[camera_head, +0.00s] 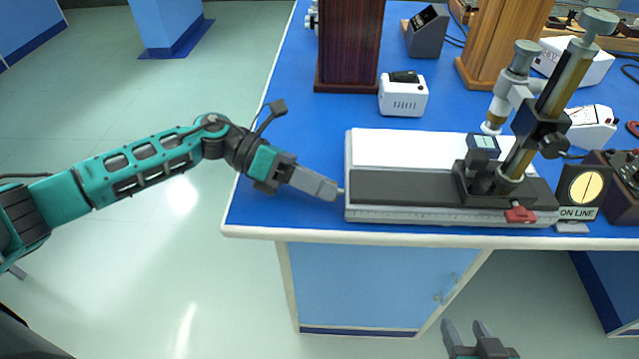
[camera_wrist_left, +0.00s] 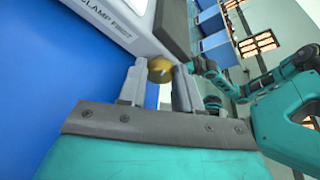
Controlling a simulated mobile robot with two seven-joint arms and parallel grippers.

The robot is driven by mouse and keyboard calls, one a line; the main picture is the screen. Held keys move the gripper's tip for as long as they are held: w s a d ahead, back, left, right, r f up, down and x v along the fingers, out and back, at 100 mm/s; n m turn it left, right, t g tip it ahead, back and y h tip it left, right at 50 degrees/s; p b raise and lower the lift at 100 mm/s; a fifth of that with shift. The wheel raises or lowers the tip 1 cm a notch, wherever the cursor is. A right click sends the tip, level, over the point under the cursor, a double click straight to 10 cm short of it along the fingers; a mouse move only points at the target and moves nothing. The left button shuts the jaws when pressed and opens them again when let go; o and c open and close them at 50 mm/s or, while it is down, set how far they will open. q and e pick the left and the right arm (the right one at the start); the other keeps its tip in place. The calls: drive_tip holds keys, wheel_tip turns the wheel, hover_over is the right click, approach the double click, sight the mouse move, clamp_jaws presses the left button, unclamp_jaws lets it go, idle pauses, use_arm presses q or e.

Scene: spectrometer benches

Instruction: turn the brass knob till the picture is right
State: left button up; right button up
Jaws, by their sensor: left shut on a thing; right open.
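The brass knob (camera_wrist_left: 160,68) shows in the left wrist view between my left gripper's two fingers, at the end of the long instrument base. My left gripper (camera_wrist_left: 159,88) is shut on it. In the head view my left gripper (camera_head: 337,192) reaches the left end of the base (camera_head: 400,188), and its fingers hide most of the knob. A tilted microscope (camera_head: 560,90) stands on the base's right part. My right gripper (camera_head: 480,335) is open and empty, below the table edge.
A red clamp lever (camera_head: 520,214) sits at the base's front right. "CLAMP FIRST" is printed on the base (camera_wrist_left: 108,18). A white box (camera_head: 403,97) and wooden blocks stand behind. The blue table (camera_head: 285,140) is clear at the left.

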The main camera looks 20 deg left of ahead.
idle(0.4)
use_arm(q)
drive_tip(key=o, duration=1)
drive_tip(key=shift+o, duration=0.2)
drive_tip(key=b+v, duration=0.1)
drive_tip(key=v, duration=1.2)
